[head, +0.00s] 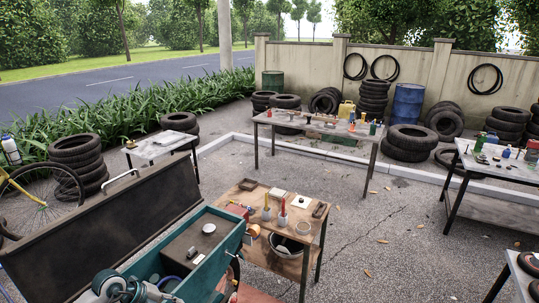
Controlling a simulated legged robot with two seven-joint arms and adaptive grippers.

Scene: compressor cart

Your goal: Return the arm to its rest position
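Neither of my grippers shows in the head view, and I cannot make out either arm. The compressor cart (232,248) is a teal open box at the bottom, left of the middle. Its long dark lid (90,222) stands raised on the left, with a pale handle on its top edge. Inside the box lies a brown panel (183,252) with a small round white piece (209,228) on it. Grey and teal machine parts (112,285) are at the bottom edge, partly cut off.
A wooden workbench (247,200) with bottles and small items stands just right of the cart, a bucket (287,244) on its lower shelf. More tables (345,128) (500,163) stand behind and right. Tyre stacks (77,158) line the yard.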

